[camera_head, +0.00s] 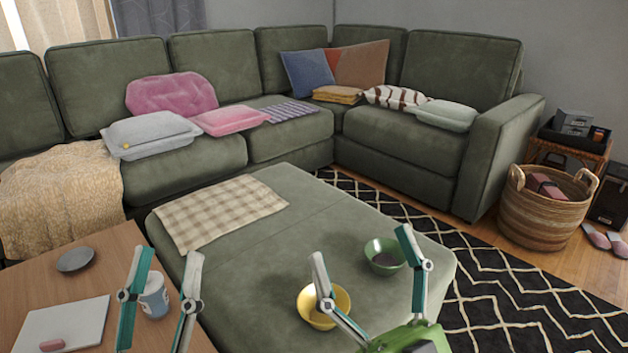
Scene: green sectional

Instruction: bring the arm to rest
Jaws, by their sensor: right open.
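My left gripper (169,254) is at the lower left, over the wooden table. Its two fingers are spread apart and hold nothing. A light blue cup (154,297) stands on the table and shows between the fingers, partly covered by one of them. My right gripper (361,242) is at the lower middle, in front of the green ottoman. Its fingers are wide apart and empty. A yellow bowl (338,299) on the ottoman is partly hidden by one right finger. A green bowl (377,249) with dark contents sits close by the other finger.
The wooden table (102,262) carries a grey dish (75,260) and a white board or closed laptop (88,320) with a pink item. The ottoman (277,245) bears a checked cloth (222,210). A green sectional (207,184) stands behind, and a wicker basket (541,213) at right.

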